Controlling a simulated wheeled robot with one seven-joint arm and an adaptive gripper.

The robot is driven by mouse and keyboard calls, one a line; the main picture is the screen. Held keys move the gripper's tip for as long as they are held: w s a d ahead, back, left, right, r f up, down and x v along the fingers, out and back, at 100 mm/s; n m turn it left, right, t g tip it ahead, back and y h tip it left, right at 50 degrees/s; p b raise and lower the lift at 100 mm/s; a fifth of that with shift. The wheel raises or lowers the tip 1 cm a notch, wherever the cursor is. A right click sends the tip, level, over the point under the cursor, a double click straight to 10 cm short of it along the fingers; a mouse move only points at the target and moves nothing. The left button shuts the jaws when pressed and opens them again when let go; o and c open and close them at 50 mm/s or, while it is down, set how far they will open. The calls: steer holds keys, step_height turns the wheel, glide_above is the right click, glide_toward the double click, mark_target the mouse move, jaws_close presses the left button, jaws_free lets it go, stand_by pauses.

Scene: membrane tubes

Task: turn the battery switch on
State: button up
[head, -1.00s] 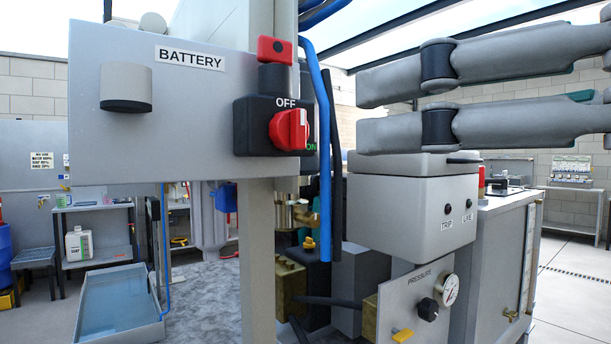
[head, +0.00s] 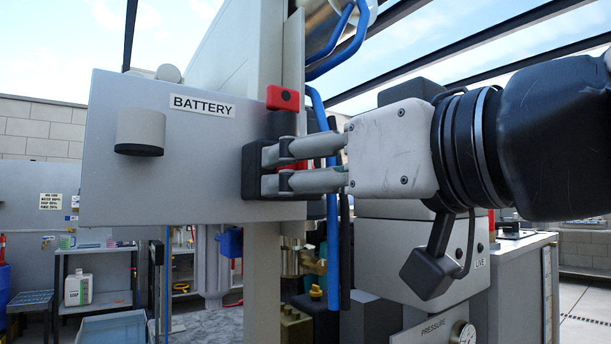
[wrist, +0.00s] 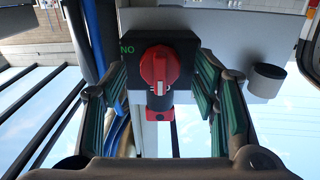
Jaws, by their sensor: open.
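The battery switch has a black housing (head: 250,180) on the right part of a grey panel, with a red knob mostly hidden behind my fingers in the head view. In the wrist view, which is upside down, the red knob (wrist: 159,68) shows clearly on the black housing (wrist: 184,50), its handle close to vertical, with ON lettering beside it. My gripper (head: 268,171) is open, with its two fingers at the switch, one above the other. In the wrist view my gripper (wrist: 162,88) has a finger on either side of the knob, with visible gaps. Contact is not visible.
A red cap (head: 282,98) sits just above the switch. Blue hoses (head: 331,230) and a black hose run close behind my fingers. A grey box marked LIVE (head: 420,265) stands below my wrist.

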steer(key=shift+w+a, duration=0.25)
steer(key=shift+w, duration=0.05)
steer(key=shift+c, duration=0.3)
steer(key=c, duration=1.1)
steer(key=shift+m, duration=0.3)
steer(key=m+b, duration=0.2)
steer(key=m, duration=1.5)
steer(key=shift+b, duration=0.35)
steer(key=shift+m, duration=0.3)
